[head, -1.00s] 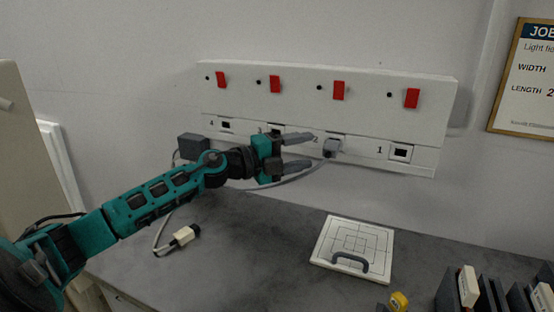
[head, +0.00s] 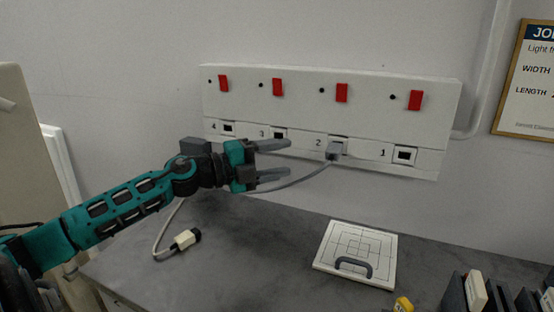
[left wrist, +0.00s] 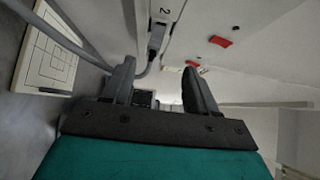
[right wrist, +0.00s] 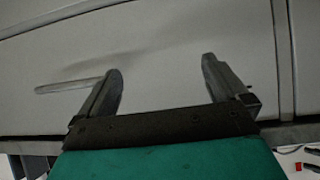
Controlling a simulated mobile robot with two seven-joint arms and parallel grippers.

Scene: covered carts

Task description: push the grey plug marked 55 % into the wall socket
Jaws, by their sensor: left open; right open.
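The grey plug (head: 334,150) sits at socket 2 of the white wall panel (head: 300,108), with its grey cable running down and left behind my left gripper. I cannot read a 55 % mark on it, nor tell how deep it sits. It also shows in the left wrist view (left wrist: 156,38). My left gripper (head: 288,161) is open and empty, to the left of the plug and apart from it, its fingers pointing right. In the left wrist view its fingers (left wrist: 158,80) hold nothing. My right gripper (right wrist: 163,78) is open and empty before a plain pale surface.
Sockets 1 (head: 404,155), 3 and 4 show empty; red switches (head: 341,93) line the panel. A cream plug (head: 185,239) on a cable lies on the grey worktop (head: 260,250). A white gridded board with a handle (head: 357,252) lies right of centre; dark holders stand front right.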

